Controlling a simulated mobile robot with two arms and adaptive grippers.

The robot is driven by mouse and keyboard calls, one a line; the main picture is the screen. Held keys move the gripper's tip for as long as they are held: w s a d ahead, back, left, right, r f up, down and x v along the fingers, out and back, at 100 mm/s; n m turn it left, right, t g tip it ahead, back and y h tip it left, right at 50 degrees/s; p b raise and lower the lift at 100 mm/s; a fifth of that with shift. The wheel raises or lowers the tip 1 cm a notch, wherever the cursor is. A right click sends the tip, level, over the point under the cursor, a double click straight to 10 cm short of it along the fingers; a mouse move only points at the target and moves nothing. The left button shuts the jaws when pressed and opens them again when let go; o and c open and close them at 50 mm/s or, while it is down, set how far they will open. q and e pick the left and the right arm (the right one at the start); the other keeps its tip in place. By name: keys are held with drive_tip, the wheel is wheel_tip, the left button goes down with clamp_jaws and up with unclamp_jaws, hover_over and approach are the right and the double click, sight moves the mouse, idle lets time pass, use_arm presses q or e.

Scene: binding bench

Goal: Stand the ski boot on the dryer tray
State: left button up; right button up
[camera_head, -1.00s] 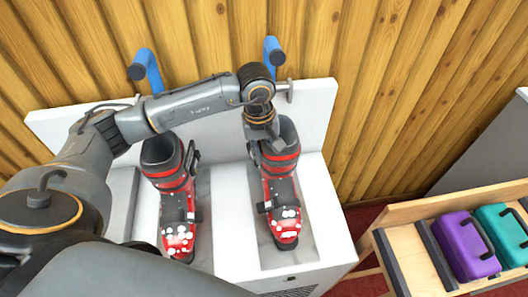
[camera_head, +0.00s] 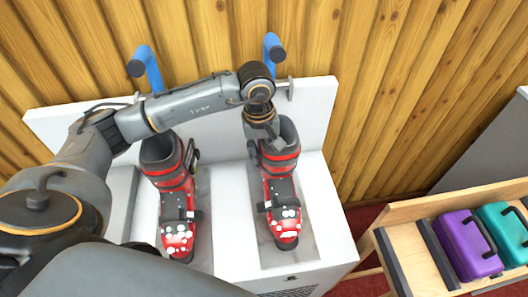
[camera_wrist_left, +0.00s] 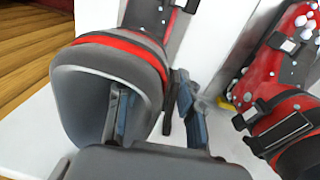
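A red and black ski boot (camera_head: 280,190) with white dots stands upright on the right grey strip of the white dryer tray (camera_head: 232,220), toe toward me. A similar second boot (camera_head: 178,200) stands on the left strip. My left gripper (camera_head: 268,140) is at the top of the right boot. In the left wrist view, the left gripper's (camera_wrist_left: 155,112) fingers are spread, one inside the cuff opening and one outside it. The cuff wall of the boot (camera_wrist_left: 135,40) lies between them, with a gap showing near the outer finger. My right gripper is out of view.
Two blue hooked posts (camera_head: 150,68) rise behind the white back panel. A wooden rack (camera_head: 405,245) at the lower right holds a purple case (camera_head: 466,246) and a teal case (camera_head: 503,238). A plank wall closes off the back.

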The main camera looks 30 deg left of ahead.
use_arm(q)
drive_tip(key=shift+s+f, duration=0.1)
drive_tip(key=shift+f, duration=0.1)
wheel_tip(320, 180, up, 12)
drive_tip(key=shift+s+a, duration=0.2)
drive_tip(key=shift+a, duration=0.2)
drive_tip(key=shift+r, duration=0.1)
